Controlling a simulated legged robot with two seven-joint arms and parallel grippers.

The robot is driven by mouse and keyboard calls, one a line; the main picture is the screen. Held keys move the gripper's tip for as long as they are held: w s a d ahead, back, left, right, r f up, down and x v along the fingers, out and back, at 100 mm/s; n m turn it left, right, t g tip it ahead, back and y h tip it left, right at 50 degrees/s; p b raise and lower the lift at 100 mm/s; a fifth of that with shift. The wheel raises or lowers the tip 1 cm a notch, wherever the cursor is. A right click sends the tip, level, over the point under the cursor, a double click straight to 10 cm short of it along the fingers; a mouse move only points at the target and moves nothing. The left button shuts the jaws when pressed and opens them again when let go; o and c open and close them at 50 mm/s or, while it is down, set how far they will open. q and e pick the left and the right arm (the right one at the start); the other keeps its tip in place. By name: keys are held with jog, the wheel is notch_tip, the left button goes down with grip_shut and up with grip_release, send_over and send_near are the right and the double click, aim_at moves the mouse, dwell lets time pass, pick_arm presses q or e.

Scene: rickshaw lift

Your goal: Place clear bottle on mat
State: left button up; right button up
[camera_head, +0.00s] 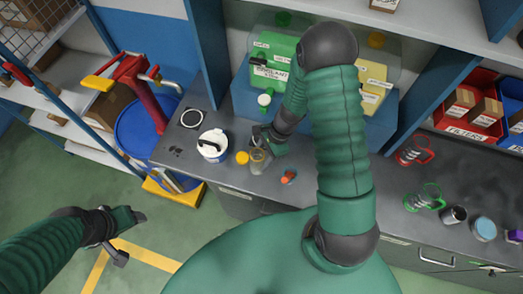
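A small clear, brownish-looking bottle (258,161) is on or just above the grey worktop, left of the picture's middle. My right gripper (262,142) is right at it, with fingers against or around its upper part. Whether they grip it is too small to tell. A dark mat with a white ring (191,118) lies on the worktop to the left, beyond a white tub, with nothing on it. My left gripper (126,236) is open and empty over the green floor, away from the worktop.
A white tub (213,146) and a yellow-capped item (242,158) stand between bottle and mat. Bins (272,70) line the back. A blue drum (142,128) stands left.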

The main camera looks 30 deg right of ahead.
aim_at(261, 154)
jog(key=shift+w+d+f, duration=0.1)
jog(key=shift+w+d, duration=0.2)
jog(key=shift+w, duration=0.35)
jog(key=shift+w+d+f, duration=0.1)
jog(key=shift+w+d, duration=0.15)
jog(key=shift+w, duration=0.35)
jog(key=f+b, duration=0.3)
jog(key=f, duration=0.1)
jog(key=shift+w+d, duration=0.3)
jog(key=shift+d+r, duration=0.1)
jog(key=shift+r, duration=0.15)
grip_shut()
jog(key=shift+f, duration=0.2)
jog(key=o, duration=1.5)
grip_release()
jog(key=shift+r, duration=0.1)
